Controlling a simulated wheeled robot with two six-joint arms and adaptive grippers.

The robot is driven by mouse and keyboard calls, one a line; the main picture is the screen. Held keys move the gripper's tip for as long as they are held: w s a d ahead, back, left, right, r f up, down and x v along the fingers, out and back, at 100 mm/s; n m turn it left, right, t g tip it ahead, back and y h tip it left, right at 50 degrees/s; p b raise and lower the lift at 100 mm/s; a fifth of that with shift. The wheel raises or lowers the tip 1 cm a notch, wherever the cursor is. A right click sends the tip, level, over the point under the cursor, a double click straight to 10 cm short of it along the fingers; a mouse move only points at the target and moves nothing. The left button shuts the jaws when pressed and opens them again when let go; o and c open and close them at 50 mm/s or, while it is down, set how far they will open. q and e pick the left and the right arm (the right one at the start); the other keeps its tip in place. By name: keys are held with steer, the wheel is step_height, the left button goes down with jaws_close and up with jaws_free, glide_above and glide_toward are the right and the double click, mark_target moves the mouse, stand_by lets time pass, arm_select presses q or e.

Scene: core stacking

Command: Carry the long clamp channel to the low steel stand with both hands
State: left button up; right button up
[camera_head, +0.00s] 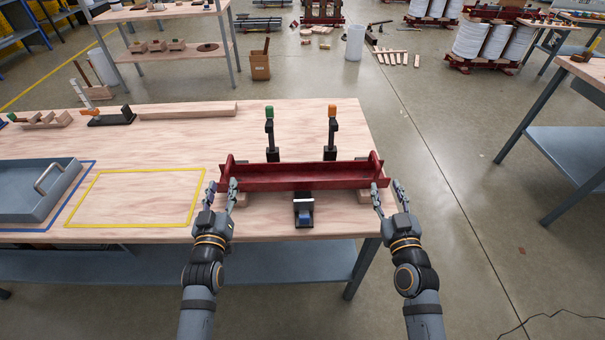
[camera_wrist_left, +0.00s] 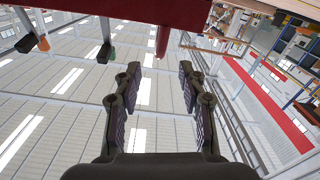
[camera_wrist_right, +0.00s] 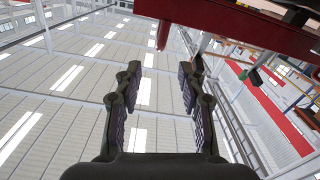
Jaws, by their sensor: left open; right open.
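The long clamp channel (camera_head: 300,176) is a dark red trough with an upright post at each end. It lies left to right near the front right of the wooden table, on pale blocks. My left gripper (camera_head: 222,187) is open at its left end, and my right gripper (camera_head: 388,190) is open at its right end. In the left wrist view the channel (camera_wrist_left: 140,10) crosses the top, beyond the empty fingers (camera_wrist_left: 158,78). In the right wrist view the channel (camera_wrist_right: 240,25) also lies beyond the empty fingers (camera_wrist_right: 160,78). I cannot make out the low steel stand.
Two upright clamps with a green handle (camera_head: 269,112) and an orange handle (camera_head: 332,112) stand behind the channel. A small dark block (camera_head: 303,208) sits in front. A yellow outline (camera_head: 135,172) and grey tray (camera_head: 35,190) lie left. Another table (camera_head: 570,150) stands right across open floor.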

mark_target(230, 158)
arm_select(q)
steer(key=w, duration=1)
steer(key=shift+w+a+f, duration=0.1)
steer(key=shift+w+a, duration=0.25)
arm_select(e)
steer(key=w, duration=1)
steer(key=shift+w+a+f, duration=0.15)
steer(key=shift+w+a, duration=0.15)
steer(key=shift+w, duration=0.05)
arm_select(q)
jaws_close()
arm_select(e)
jaws_close()
arm_select(q)
steer(key=shift+w+r, duration=0.1)
steer(key=shift+r, duration=0.25)
arm_select(e)
steer(key=shift+w+r, duration=0.15)
steer(key=shift+r, duration=0.2)
